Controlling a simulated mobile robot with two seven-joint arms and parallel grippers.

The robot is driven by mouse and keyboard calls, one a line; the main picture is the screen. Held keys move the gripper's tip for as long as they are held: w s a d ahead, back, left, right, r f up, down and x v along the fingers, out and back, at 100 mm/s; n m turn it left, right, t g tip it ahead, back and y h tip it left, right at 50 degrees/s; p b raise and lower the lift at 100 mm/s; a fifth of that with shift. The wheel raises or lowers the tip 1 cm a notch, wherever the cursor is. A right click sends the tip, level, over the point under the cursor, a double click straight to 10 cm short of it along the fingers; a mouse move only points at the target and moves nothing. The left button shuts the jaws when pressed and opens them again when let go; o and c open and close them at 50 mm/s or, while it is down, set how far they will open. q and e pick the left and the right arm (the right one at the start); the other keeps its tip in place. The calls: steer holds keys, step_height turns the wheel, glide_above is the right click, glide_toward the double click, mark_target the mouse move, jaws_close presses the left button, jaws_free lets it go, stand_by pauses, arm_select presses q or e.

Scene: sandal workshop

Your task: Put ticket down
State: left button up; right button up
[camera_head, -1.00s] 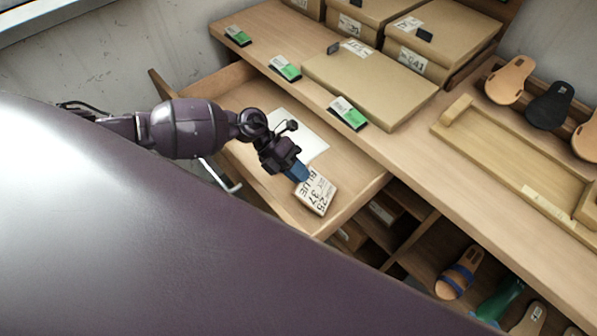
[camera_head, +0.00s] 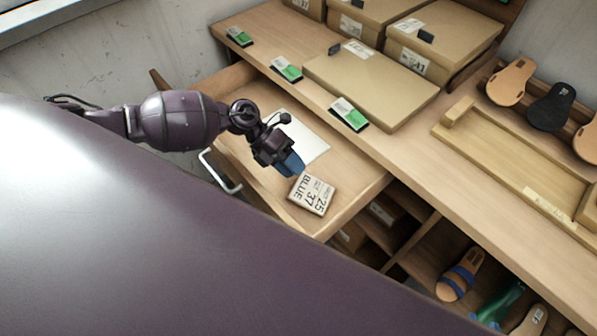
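The ticket (camera_head: 312,194) is a small pale card with dark print reading "BLUE 37 25". It lies in the open drawer (camera_head: 345,205), near the drawer's front corner. My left gripper (camera_head: 291,165), with blue fingertips, is just above and to the left of the ticket and looks apart from it. The gap between its fingers is hard to see from here. My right gripper is not in view.
A white sheet (camera_head: 300,140) lies in the drawer behind my gripper. Green-and-white tags (camera_head: 348,114) and cardboard boxes (camera_head: 370,85) stand on the bench. A wooden tray (camera_head: 520,165) and sandal soles (camera_head: 510,80) are at the right. Cubbies below hold sandals (camera_head: 460,275).

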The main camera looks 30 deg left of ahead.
arm_select(q)
steer(key=v, duration=0.9)
steer(key=shift+r, duration=0.1)
